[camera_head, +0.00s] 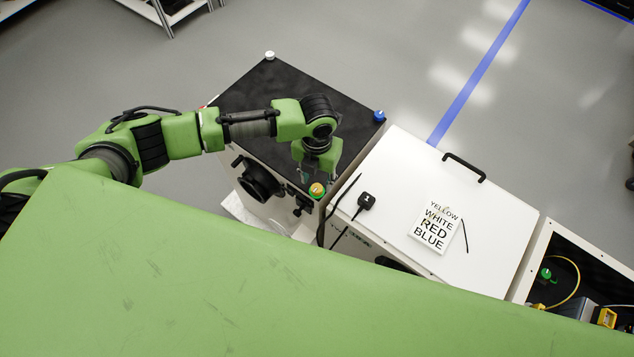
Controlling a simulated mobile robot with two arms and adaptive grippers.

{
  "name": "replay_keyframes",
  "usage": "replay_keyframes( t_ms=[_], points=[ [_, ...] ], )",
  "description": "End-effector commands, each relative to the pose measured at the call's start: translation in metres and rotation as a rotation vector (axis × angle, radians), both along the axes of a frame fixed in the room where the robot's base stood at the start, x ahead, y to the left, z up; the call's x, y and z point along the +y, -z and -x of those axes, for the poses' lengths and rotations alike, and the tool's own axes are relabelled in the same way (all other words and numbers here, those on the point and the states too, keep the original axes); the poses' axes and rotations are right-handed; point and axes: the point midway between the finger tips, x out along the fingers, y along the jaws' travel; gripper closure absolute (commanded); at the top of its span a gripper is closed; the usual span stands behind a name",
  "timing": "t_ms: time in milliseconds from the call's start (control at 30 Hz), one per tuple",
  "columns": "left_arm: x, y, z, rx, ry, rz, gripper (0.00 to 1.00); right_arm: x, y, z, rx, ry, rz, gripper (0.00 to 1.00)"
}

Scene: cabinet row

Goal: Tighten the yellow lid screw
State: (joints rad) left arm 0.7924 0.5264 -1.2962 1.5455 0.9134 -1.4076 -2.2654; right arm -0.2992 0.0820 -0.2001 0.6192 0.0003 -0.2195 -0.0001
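The yellow lid screw (317,190) sits at the near right corner of the black-topped cabinet (285,95), in the camera_head view. My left gripper (316,176) points down right over the yellow screw, and its fingers are small and partly hidden by my wrist. I cannot tell whether the fingers touch the screw or are closed on it. A white screw (269,56) is at the far corner of the same lid, and a blue screw (379,115) is at its right corner. My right gripper does not show.
A white cabinet lid (415,190) with a black handle (464,167) adjoins on the right. On it lie a card (436,222) reading YELLOW WHITE RED BLUE and a small black device (366,201) with a cable. An open compartment (575,275) with wiring is farther right. My green body covers the foreground.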

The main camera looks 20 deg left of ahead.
Motion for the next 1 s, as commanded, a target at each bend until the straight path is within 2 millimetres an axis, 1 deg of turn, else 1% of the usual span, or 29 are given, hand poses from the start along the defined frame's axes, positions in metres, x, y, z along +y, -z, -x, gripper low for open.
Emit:
replay_keyframes(
  t_ms=[33,200,300,400,500,600,1000],
  points=[
    [0.0,-0.013,-0.002,-0.005,0.0,0.002,0.62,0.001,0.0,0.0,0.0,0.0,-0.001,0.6],
    [0.0,-0.049,-0.001,-0.004,0.0,0.001,0.62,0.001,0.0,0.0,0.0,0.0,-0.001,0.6],
    [0.001,-0.066,-0.001,-0.004,0.0,-0.001,0.62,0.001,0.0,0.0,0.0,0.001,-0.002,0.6],
    [0.0,-0.078,-0.001,-0.003,0.0,0.0,0.62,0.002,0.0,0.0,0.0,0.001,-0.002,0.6],
    [0.0,-0.084,-0.001,-0.002,0.0,-0.001,0.62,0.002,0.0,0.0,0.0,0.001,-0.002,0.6],
    [0.0,-0.086,-0.001,-0.001,-0.001,0.0,0.62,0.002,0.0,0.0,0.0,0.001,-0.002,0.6],
    [0.0,-0.086,-0.001,-0.001,-0.001,-0.001,0.62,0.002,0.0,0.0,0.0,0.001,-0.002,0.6]
  ],
)
